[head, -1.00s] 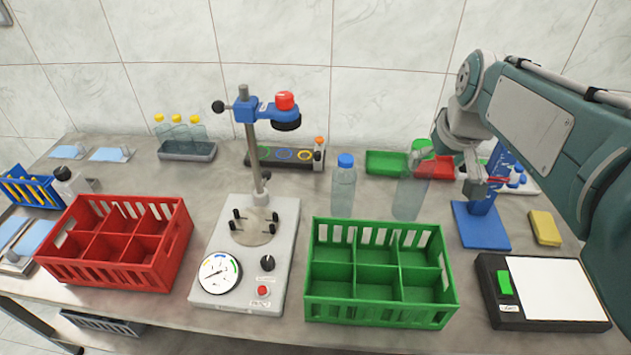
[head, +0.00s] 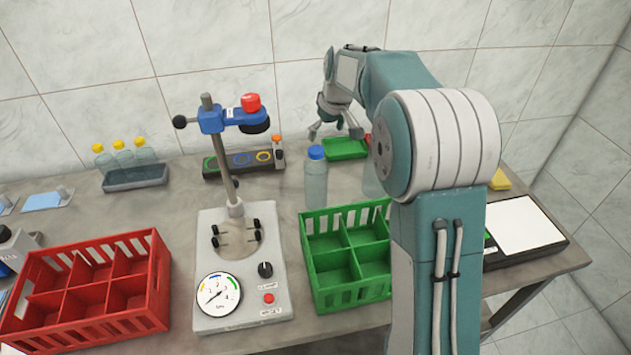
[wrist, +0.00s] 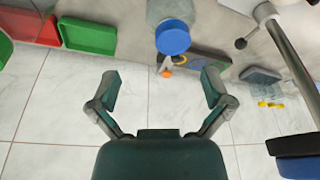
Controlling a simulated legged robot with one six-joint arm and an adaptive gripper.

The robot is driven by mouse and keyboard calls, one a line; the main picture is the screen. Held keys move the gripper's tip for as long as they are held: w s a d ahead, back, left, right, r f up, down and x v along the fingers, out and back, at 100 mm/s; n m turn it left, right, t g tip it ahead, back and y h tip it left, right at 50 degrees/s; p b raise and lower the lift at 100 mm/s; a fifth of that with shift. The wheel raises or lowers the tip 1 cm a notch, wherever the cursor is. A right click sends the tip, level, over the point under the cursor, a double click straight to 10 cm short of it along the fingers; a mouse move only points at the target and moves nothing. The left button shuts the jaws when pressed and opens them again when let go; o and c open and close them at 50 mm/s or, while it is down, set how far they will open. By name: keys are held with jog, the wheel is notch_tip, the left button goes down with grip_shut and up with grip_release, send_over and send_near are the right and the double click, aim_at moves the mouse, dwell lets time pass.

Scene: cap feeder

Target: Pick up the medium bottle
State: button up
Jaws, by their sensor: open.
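A clear bottle with a blue cap (head: 316,180) stands upright on the table behind the green crate; it looks bigger than the small yellow-capped bottles (head: 123,158) and fits the medium bottle. In the wrist view its blue cap (wrist: 173,37) shows at the top, beyond the fingertips. My gripper (head: 335,132) is open and empty, above and behind the bottle in the head view. In the wrist view the gripper's two fingers (wrist: 161,84) are spread apart, with nothing between them. Another clear bottle (head: 371,182) is mostly hidden behind my arm.
The green crate (head: 318,302) stands in front of the bottle, with a red crate (head: 160,300) at left. A gauge device with a post (head: 221,319) stands between them. A ringed strip (head: 215,166) and green tray (head: 345,149) lie behind. The white pad (head: 525,228) is right.

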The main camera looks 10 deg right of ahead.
aim_at(315, 150)
jog(key=shift+w+a+f, duration=0.15)
jog(key=shift+a+f, duration=0.1)
jog(key=shift+f, duration=0.45)
jog(key=shift+a+f, duration=0.25)
jog(key=f, duration=0.1)
jog(key=a+f, duration=0.2)
jog(key=shift+w+f, duration=0.1)
jog(key=shift+w, duration=0.15)
jog(key=shift+w+d+f, duration=0.15)
jog(key=shift+f, duration=0.3)
jog(key=shift+w+d+f, duration=0.1)
jog(key=shift+f, duration=0.35)
jog(key=shift+d+f, duration=0.1)
jog(key=shift+d, duration=0.3)
jog(key=shift+a, duration=0.45)
grip_shut()
